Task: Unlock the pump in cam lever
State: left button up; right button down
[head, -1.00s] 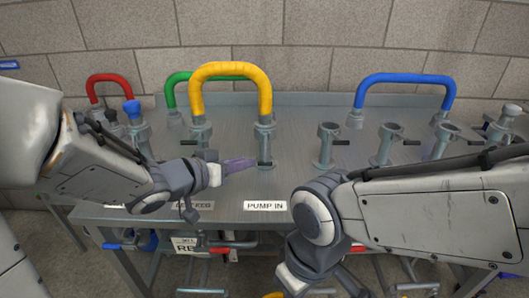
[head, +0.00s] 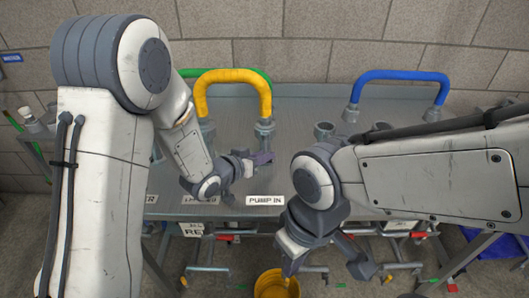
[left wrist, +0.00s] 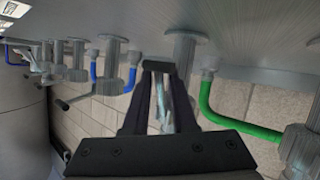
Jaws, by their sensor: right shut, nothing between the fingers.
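The PUMP IN label (head: 265,200) is on the front edge of the grey bench. Behind it, a metal coupling (head: 265,130) stands upright under the right end of the yellow hose (head: 232,76). The pump in cam lever is hard to make out beside my gripper. My left gripper (head: 262,158) is at the front of this coupling, its fingers just below the collar. In the left wrist view (left wrist: 166,68) its two dark fingers converge at the tips, near a post; whether they hold the lever is unclear. My right gripper (head: 362,268) is shut and empty, low in front of the bench.
A green hose (head: 190,73) arches behind the yellow one. A blue hose (head: 405,76) arches at the right, with open couplings (head: 324,130) in front. A yellow bucket (head: 276,285) stands below the bench. My right arm covers much of the bench's right side.

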pick_arm(q)
jog(key=shift+w+d+f, duration=0.15)
jog(key=shift+w+d, duration=0.15)
jog(key=shift+w, duration=0.05)
jog(key=shift+c, duration=0.3)
grip_shut()
dwell(1.0)
